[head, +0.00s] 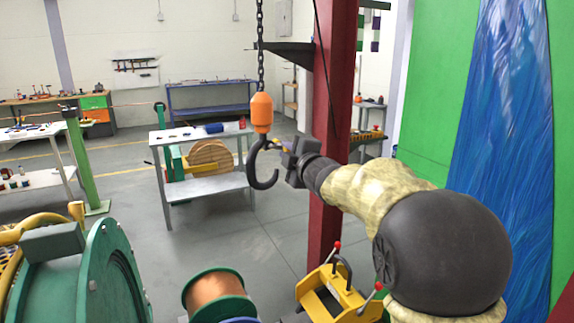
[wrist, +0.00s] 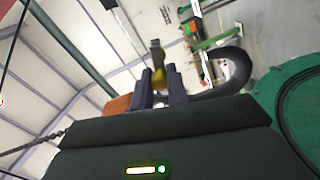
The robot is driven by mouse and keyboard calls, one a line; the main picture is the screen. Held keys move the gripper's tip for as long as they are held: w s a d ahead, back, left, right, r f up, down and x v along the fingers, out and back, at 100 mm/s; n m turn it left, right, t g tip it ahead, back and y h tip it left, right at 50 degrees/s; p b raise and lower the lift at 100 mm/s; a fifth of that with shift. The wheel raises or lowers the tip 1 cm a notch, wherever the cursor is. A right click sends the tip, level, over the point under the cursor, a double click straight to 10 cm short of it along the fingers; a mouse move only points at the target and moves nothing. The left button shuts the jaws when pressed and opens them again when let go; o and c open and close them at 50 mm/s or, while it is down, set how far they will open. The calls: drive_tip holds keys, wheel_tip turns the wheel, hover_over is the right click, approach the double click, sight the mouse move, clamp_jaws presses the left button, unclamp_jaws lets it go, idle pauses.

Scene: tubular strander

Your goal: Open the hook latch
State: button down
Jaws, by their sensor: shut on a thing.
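A dark crane hook (head: 262,183) hangs from an orange block (head: 262,112) on a chain, left of the red column. My gripper (head: 282,150) reaches it from the right, at the upper side of the hook's mouth. In the wrist view my gripper (wrist: 161,82) has its two dark fingers closed on a small yellow piece, seemingly the hook latch (wrist: 159,77). The hook's curve (wrist: 240,66) shows to the right there, and the orange block (wrist: 117,106) to the left. The latch's angle against the hook tip is hard to tell.
A red column (head: 334,130) stands close behind my gripper. A grey table (head: 207,188) with a green and wooden reel stands behind the hook. A green machine wheel (head: 95,275), a copper-wire spool (head: 215,290) and a yellow lever unit (head: 340,300) lie below. Open floor is between.

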drive_tip(key=shift+r+n+b, duration=0.15)
drive_tip(key=shift+n+b, duration=0.15)
drive_tip(key=shift+n, duration=0.2)
drive_tip(key=c, duration=1.4)
unclamp_jaws()
drive_tip(key=shift+o, duration=0.2)
drive_tip(key=shift+s, duration=0.1)
drive_tip(key=b+v, duration=0.2)
drive_tip(key=v, duration=1.5)
drive_tip(key=shift+s+d, duration=0.1)
